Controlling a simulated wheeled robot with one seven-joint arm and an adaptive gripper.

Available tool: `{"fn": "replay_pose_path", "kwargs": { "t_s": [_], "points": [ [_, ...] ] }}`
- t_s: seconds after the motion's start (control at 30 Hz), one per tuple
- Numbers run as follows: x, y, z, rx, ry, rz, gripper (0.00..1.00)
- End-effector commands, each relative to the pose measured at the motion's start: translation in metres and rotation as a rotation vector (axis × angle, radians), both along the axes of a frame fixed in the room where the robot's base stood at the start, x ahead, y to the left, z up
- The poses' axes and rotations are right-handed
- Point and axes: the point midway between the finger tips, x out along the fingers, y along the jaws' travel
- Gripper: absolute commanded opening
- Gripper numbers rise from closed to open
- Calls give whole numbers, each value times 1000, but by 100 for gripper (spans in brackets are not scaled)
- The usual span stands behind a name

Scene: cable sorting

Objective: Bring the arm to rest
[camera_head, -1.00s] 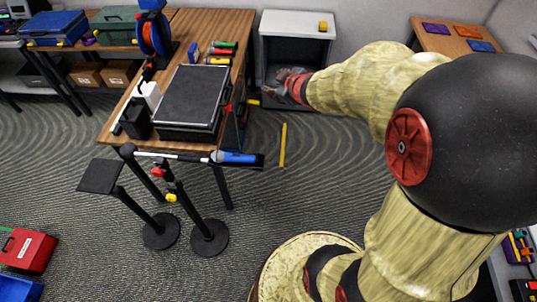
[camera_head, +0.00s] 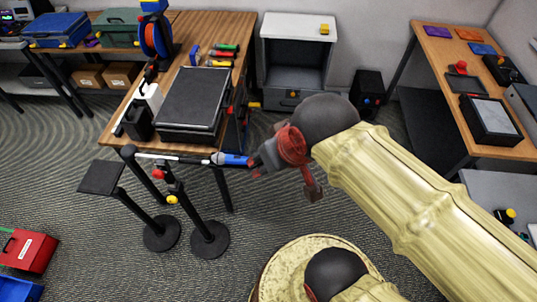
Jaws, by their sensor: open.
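My arm reaches in from the right edge in camera_head, with a pale link, a dark round joint and a red wrist. My gripper (camera_head: 261,162) is the small grey end left of the red wrist. It is open, with nothing seen between its fingers. It overlaps the right end of a blue-and-white rod-like tool (camera_head: 232,159) lying across black stands. I cannot tell whether they touch or the gripper is only in front. The tool's far right end is hidden behind it.
Black stands (camera_head: 208,236) rise from the floor left of my gripper. A wooden table (camera_head: 232,62) behind holds a black case (camera_head: 193,98). A grey open cabinet (camera_head: 296,72) is at the back. Another table (camera_head: 437,85) is at the right. Floor between is mostly clear.

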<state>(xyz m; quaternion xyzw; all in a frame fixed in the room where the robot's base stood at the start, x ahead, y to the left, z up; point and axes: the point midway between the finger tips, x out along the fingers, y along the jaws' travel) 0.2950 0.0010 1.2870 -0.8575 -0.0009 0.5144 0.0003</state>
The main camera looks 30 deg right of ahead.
Motion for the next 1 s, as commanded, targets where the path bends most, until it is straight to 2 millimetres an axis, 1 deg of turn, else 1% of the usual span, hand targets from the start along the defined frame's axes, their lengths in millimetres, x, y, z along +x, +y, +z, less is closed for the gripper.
{"fn": "replay_pose_path", "kwargs": {
  "t_s": [0.07, 0.17, 0.27, 0.4, 0.53, 1.0],
  "points": [
    [0, 0, -2, -1, 0, 0, 43],
    [0, 0, -11, -1, -1, 0, 43],
    [0, 0, -28, -1, -1, 0, 43],
    [0, -1, -57, -1, 0, -2, 43],
    [0, -1, -75, -1, 0, -2, 43],
    [0, -1, -76, -1, 0, -2, 43]
  ]
}}
